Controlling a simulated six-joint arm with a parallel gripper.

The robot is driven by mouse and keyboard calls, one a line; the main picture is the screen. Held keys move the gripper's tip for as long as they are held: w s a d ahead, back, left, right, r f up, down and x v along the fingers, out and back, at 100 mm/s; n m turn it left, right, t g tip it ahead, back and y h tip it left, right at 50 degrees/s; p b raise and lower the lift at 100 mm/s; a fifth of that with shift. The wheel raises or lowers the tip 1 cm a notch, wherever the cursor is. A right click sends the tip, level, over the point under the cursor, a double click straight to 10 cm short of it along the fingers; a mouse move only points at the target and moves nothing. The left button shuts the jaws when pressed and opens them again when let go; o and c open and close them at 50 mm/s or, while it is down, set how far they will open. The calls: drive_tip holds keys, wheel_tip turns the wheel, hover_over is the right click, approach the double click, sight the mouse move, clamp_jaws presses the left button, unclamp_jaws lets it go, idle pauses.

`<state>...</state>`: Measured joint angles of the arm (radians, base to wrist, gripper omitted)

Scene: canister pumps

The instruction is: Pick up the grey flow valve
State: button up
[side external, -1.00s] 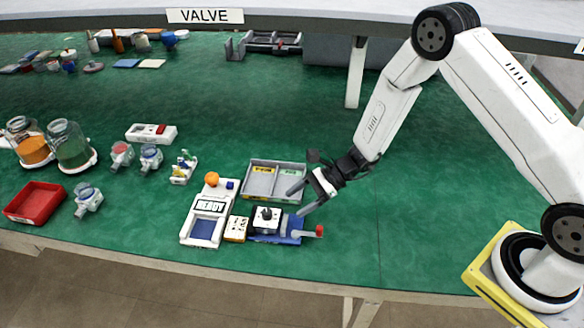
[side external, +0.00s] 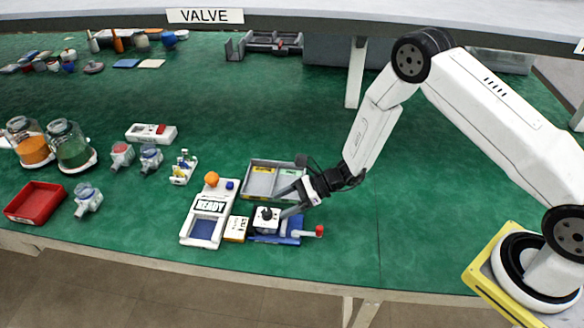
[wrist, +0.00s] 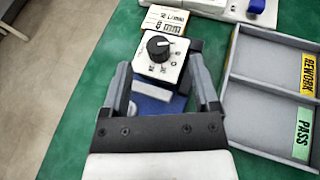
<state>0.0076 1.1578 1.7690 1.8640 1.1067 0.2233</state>
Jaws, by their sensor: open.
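The flow valve appears as a pale grey-white block with a black knob and dial markings (side external: 267,219). It sits upright at the blue fixture (side external: 290,230), beside a yellow-white label card. My gripper (side external: 281,202) is open and empty, close above and to the right of the valve. In the wrist view, the valve (wrist: 161,58) shows between and just past the two fingertips (wrist: 159,68), with the knob facing the camera. A gap shows on each side, though I cannot tell the height difference. The fingers and wrist partly hide the fixture.
A grey two-compartment tray (wrist: 268,135) labelled REWORK and PASS lies close to the gripper. A white READY device (side external: 210,215) stands left of the fixture, whose red-tipped handle (side external: 310,232) sticks out right. A red bin (side external: 35,203) and several jars are far left.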

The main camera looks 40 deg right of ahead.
sight(269, 211)
drive_tip(key=shift+a, duration=0.1)
drive_tip(key=shift+x, duration=2.5)
drive_tip(key=shift+s+f, duration=0.15)
drive_tip(key=shift+c, duration=0.2)
clamp_jaws()
